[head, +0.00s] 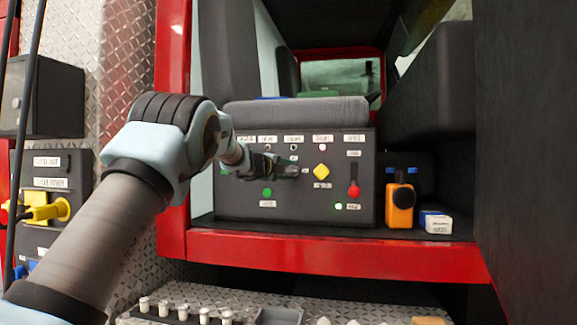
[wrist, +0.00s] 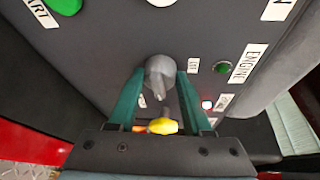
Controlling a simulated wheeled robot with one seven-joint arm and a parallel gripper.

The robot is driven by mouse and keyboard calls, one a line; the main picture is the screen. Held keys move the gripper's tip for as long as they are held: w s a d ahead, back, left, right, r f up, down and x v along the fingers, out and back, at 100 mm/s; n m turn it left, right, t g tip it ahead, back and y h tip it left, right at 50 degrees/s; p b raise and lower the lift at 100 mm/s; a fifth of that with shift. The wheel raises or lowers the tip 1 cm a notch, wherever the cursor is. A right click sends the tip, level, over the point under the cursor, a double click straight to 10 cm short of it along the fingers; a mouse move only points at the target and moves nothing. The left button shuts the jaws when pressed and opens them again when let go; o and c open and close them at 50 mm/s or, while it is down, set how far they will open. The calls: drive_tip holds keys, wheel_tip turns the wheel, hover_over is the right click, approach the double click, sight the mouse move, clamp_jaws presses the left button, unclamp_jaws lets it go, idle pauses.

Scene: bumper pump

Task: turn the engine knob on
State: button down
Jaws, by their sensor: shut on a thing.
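The engine knob (wrist: 160,74) is a grey knob on the dark panel in the wrist view. The ENGINE label (wrist: 248,63) and a green lamp (wrist: 222,67) are to its right. My gripper (wrist: 158,84) has its two teal fingers on either side of the knob and is shut on it. The knob's pointer tip shows between the fingers. In the head view my gripper (head: 289,171) reaches from the left to the front of the control box (head: 338,204) and hides the knob. A white and red lamp (wrist: 207,104) glows at lower right in the wrist view.
A red sill (head: 330,252) runs below.

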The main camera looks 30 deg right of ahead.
drive_tip(key=shift+m+y+p, duration=0.3)
drive_tip(key=shift+m, duration=0.1)
idle(0.3)
drive_tip(key=shift+c, duration=1.6)
unclamp_jaws()
drive_tip(key=b+v, duration=0.4)
drive_tip(key=v, duration=0.6)
drive_tip(key=shift+s+a+b, duration=0.2)
drive_tip(key=shift+a+b, duration=0.1)
drive_tip(key=shift+a, duration=0.1)
